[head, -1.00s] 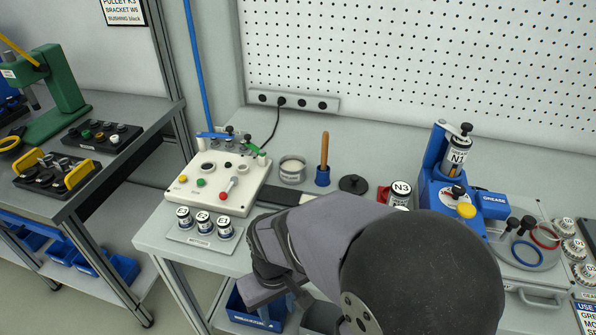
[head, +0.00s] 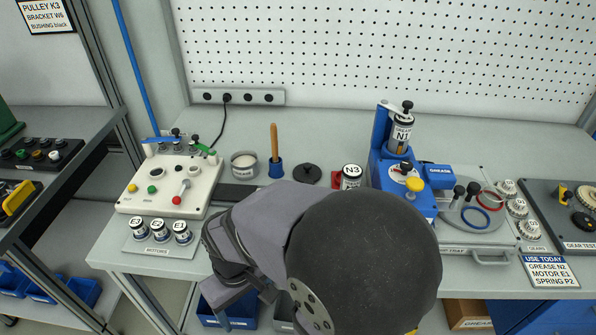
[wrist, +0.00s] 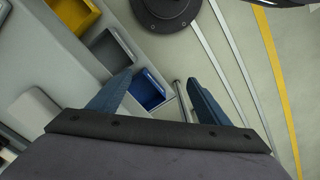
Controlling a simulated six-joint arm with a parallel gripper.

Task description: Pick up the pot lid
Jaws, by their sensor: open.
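The pot lid looks to be the flat black disc with a small knob (head: 307,173), lying on the grey bench in the head view. It lies between a wooden-handled tool in a blue holder (head: 275,165) and the N3 can (head: 351,177). An open grey metal pot (head: 244,164) stands to its left. My gripper (wrist: 159,78) is open and empty, its two blue fingers wide apart in the wrist view. It points down toward bins and floor, away from the lid. The lid is not in the wrist view. My arm crosses in front of the bench.
A white control box (head: 170,184) and a motors tray (head: 161,246) are at the left. A blue grease press (head: 389,150) stands right of the N3 can, with a ring tray (head: 483,254) beyond. The bench behind the lid is clear up to the pegboard (head: 380,50).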

